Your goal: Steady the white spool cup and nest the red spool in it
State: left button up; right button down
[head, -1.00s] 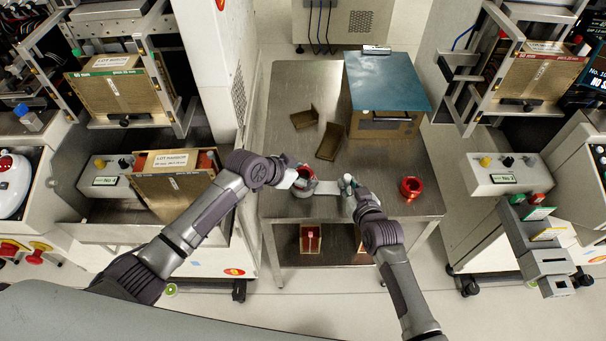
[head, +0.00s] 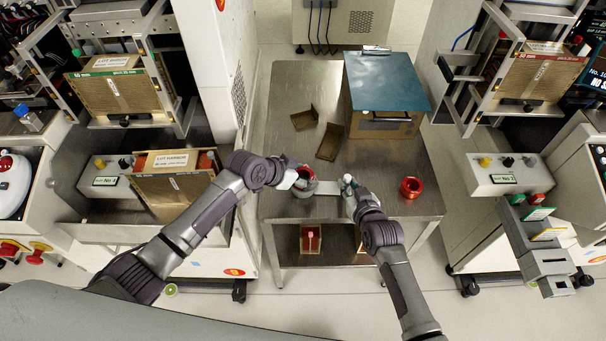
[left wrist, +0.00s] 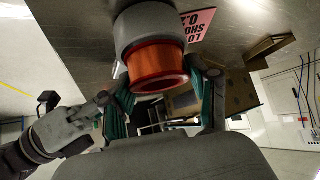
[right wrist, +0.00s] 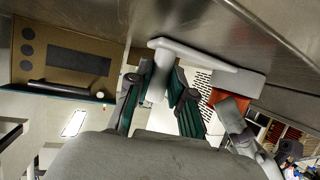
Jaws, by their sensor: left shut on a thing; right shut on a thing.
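The red spool (left wrist: 157,62) is between the fingers of my left gripper (left wrist: 165,100) in the left wrist view. Its far end meets the mouth of the pale grey-white spool cup (left wrist: 146,24) and looks partly inside it; how deep is hidden. In the head view the cup (head: 303,188) stands near the table's front left edge, under my left gripper (head: 300,176). A flat white arm (head: 326,187) runs right from the cup. My right gripper (right wrist: 155,95) is shut on the upright white grip (right wrist: 160,72) at the end of that arm.
A second red spool (head: 411,188) stands on the metal table (head: 385,165) at the right. Two brown angled pieces (head: 329,142) lie behind the cup. A blue-topped box (head: 386,82) stands at the back right. A pink card (left wrist: 197,22) lies by the cup.

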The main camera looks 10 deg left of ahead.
pick_arm(q)
jog(key=shift+f, duration=0.2)
jog(key=shift+f, duration=0.25)
jog(key=shift+r, duration=0.15)
jog(key=shift+r, duration=0.35)
dwell(0.5)
jog(key=shift+f, duration=0.5)
dwell(1.0)
jog(key=shift+r, duration=0.15)
jog(key=shift+r, duration=0.35)
